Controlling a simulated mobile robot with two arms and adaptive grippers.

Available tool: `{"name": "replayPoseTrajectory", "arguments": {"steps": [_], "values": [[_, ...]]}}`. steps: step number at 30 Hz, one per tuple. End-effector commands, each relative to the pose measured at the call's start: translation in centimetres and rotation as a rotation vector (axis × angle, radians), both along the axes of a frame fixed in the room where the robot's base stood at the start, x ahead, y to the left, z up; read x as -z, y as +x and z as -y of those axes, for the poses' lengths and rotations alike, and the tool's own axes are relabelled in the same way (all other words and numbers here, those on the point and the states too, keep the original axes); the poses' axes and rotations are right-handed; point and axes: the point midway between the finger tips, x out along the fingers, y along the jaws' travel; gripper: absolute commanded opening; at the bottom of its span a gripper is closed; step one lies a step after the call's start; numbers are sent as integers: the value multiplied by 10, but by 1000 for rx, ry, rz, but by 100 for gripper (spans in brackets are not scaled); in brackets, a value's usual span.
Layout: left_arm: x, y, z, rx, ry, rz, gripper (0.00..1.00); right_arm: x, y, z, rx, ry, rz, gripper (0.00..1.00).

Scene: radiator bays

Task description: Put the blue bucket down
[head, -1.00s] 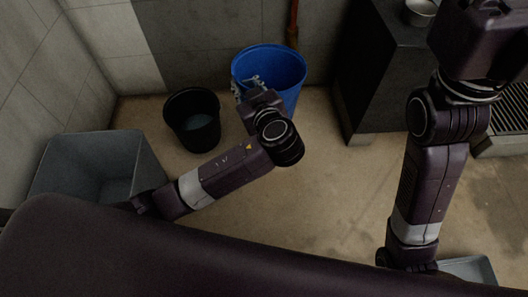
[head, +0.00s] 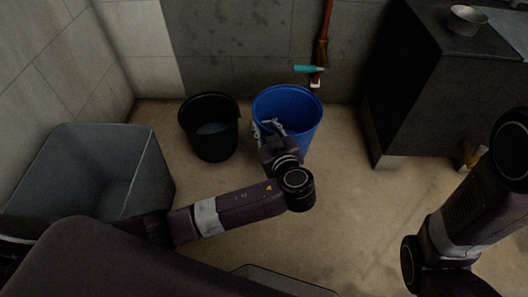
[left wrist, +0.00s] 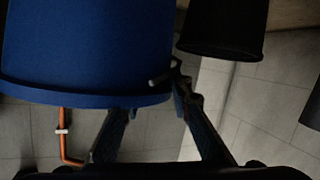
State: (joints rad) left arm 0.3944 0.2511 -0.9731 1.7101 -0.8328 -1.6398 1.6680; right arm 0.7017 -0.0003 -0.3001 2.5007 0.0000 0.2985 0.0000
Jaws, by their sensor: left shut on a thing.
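The blue bucket (head: 288,97) is upright in front of the back wall, right of the black bucket (head: 212,145). My left gripper (head: 268,129) is shut on the blue bucket at its near left rim. In the left wrist view the blue bucket (left wrist: 85,45) fills the upper left, and my left gripper's fingers (left wrist: 158,115) reach its rim. My gripper and wrist hide part of the bucket's lower side, and I cannot tell whether its base touches the floor. My right gripper is out of view; only part of that arm shows at the right.
The black bucket stands close on the left with liquid inside. A grey open bin (head: 95,150) is at the left. A dark cabinet (head: 425,105) with a metal bowl (head: 467,19) is at the right. A pipe with a teal handle (head: 308,69) is behind. Bare floor (head: 345,190) lies front right.

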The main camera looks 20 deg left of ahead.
Motion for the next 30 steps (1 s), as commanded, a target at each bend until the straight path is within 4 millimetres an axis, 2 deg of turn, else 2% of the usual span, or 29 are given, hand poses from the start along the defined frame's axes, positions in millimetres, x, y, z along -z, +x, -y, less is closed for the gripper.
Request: {"name": "replayPoseTrajectory", "arguments": {"steps": [1, 3, 13, 21, 30], "values": [[17, 1, -1, -1, 2, 2, 0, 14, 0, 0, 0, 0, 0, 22], [28, 1, 0, 0, 2, 4, 0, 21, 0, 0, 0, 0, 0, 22], [48, 1, 0, 0, 0, 3, 0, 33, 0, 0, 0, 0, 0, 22], [83, 1, 0, -1, 2, 4, 0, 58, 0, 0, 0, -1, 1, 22], [83, 0, 0, -1, -1, 3, 0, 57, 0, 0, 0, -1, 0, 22]]}}
